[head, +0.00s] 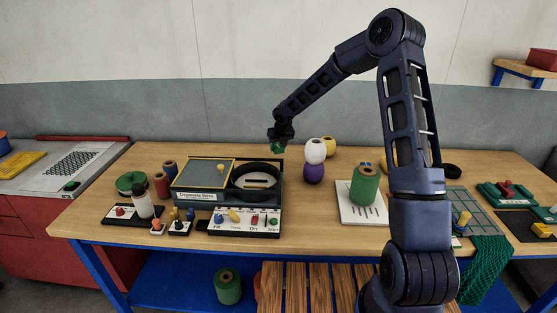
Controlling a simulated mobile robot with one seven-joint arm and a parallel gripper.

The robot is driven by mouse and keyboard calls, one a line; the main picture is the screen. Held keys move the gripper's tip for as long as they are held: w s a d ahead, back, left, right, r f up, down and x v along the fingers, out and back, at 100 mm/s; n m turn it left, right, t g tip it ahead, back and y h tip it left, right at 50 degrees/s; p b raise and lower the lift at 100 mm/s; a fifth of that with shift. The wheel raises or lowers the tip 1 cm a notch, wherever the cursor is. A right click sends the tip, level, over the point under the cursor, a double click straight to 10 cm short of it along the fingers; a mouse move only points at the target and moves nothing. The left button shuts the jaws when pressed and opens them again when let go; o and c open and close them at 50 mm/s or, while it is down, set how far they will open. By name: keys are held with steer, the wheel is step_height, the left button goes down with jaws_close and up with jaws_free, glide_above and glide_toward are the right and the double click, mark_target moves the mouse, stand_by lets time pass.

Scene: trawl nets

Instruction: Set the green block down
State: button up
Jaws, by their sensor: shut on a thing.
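My gripper (279,143) is above the back of the wooden table (320,210), behind the grey machine with the round opening (257,180). It is shut on the green block (277,147), a small dark green piece that shows just below the fingers. The fingers hide part of the block. The block appears raised, but its exact height over the tabletop cannot be told from this one view.
White and purple balls (314,173) stand right of the machine, with a yellow spool (328,147) behind. A green spool (364,186) stands on a white slotted board (350,213). Small coloured parts crowd the front left. Bare wood shows between the balls and the board.

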mark_target(278, 164)
steer(key=shift+f, duration=3.45)
steer(key=shift+f, duration=0.1)
steer(key=o, duration=1)
steer(key=v, duration=1.2)
steer(key=shift+s, duration=0.1)
steer(key=shift+d, duration=0.1)
